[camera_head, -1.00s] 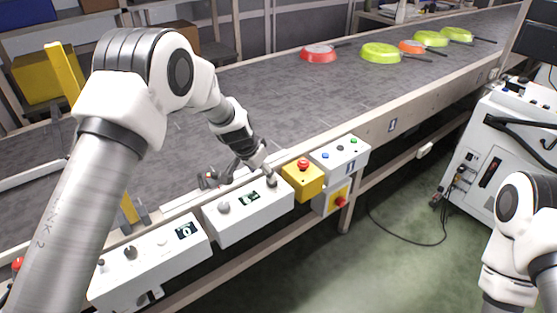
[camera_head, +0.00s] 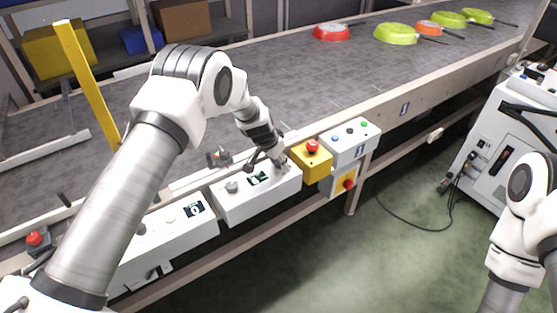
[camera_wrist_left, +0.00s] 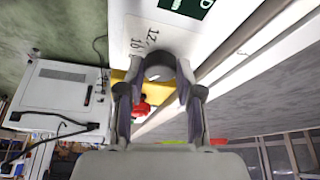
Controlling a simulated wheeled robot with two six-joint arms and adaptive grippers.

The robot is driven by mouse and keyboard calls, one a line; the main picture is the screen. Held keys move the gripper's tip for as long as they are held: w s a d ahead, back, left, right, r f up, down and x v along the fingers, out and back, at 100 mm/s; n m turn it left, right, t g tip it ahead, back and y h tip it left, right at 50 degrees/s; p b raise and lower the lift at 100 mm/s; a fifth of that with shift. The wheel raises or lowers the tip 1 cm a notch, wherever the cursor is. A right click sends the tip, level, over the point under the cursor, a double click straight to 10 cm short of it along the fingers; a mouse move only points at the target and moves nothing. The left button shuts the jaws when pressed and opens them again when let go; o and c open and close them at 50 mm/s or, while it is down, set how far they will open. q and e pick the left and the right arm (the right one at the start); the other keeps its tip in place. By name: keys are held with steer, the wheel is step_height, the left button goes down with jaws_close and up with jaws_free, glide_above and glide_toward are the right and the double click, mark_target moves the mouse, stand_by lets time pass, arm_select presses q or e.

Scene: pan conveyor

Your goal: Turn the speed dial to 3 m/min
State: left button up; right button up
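The white control box (camera_head: 262,203) with a small dark display (camera_head: 258,178) stands at the conveyor's near edge. My left gripper (camera_head: 282,163) is at the right end of its top face. In the left wrist view the dark round speed dial (camera_wrist_left: 157,68) sits between the fingertips of my left gripper (camera_wrist_left: 160,88), which appear to touch it from both sides. The printed numbers 10 and 12 show beside the dial. Its pointer and the display digits cannot be read. My right arm shows at the lower right; its gripper is out of view.
A yellow box with a red emergency button (camera_head: 312,147) stands just right of the control box. Another white box (camera_head: 170,235) is on the left. Several pans, including a red one (camera_head: 332,33), lie on the conveyor belt (camera_head: 300,85). A white machine (camera_head: 500,150) stands at right.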

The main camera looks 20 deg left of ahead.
arm_select(q)
steer(key=shift+f, duration=0.15)
steer(key=shift+c, duration=1.1)
steer(key=shift+d, duration=0.1)
